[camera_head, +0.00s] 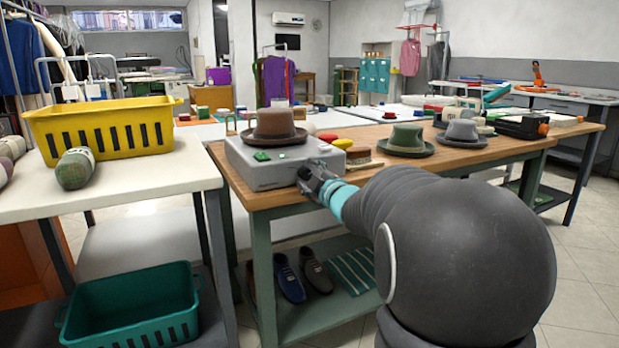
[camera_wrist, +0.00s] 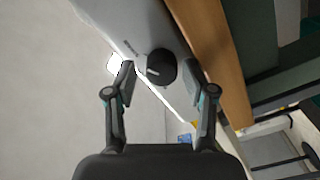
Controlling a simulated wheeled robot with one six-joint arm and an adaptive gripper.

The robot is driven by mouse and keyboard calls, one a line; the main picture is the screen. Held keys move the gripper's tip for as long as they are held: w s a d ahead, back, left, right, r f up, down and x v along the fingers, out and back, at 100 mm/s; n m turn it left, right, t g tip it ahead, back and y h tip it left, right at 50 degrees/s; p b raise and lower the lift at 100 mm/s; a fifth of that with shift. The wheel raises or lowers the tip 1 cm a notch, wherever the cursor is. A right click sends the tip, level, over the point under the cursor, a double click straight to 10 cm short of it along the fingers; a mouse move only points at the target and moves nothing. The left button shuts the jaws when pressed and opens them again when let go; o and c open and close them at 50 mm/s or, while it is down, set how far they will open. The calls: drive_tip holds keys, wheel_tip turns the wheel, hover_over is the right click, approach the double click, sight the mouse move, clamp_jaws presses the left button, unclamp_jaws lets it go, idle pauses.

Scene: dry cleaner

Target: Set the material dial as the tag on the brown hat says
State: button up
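The brown hat (camera_head: 275,127) sits on top of a light grey machine (camera_head: 250,172) at the near left corner of the wooden table. I cannot make out any tag writing on it. In the wrist view a round black dial (camera_wrist: 163,66) with a pale pointer mark stands out from the machine's grey face (camera_wrist: 135,22). My gripper (camera_head: 313,178) is at the machine's front face. Its fingers are open, one on each side of the dial, with a visible gap on both sides. In the head view the gripper hides the dial.
Green buttons (camera_head: 262,155) are on the machine's top. A brush (camera_head: 358,157), a green hat (camera_head: 406,140) and a grey hat (camera_head: 461,133) lie to the right. A yellow basket (camera_head: 103,128) stands on the left table. A shelf with shoes (camera_head: 288,277) is below.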

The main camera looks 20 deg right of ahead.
drive_tip(key=shift+f, duration=0.15)
drive_tip(key=s, duration=0.8)
drive_tip(key=shift+d, duration=0.1)
idle(0.5)
drive_tip(key=s+d+f+m+g+h, duration=0.4)
drive_tip(key=d+f+m+g+h, duration=0.15)
drive_tip(key=d+f+m, duration=0.3)
drive_tip(key=s+a+f+m+g, duration=0.4)
drive_tip(key=s+f, duration=0.2)
drive_tip(key=s, duration=0.2)
drive_tip(key=s+a+g+y, duration=0.1)
drive_tip(key=s+a+y, duration=0.1)
drive_tip(key=s+a, duration=0.6)
drive_tip(key=s+a+g+y, duration=0.2)
drive_tip(key=s+a, duration=0.7)
drive_tip(key=a, duration=0.5)
drive_tip(key=shift+s+a+f+y, duration=0.2)
drive_tip(key=shift+f+y, duration=0.1)
drive_tip(key=shift+y, duration=0.15)
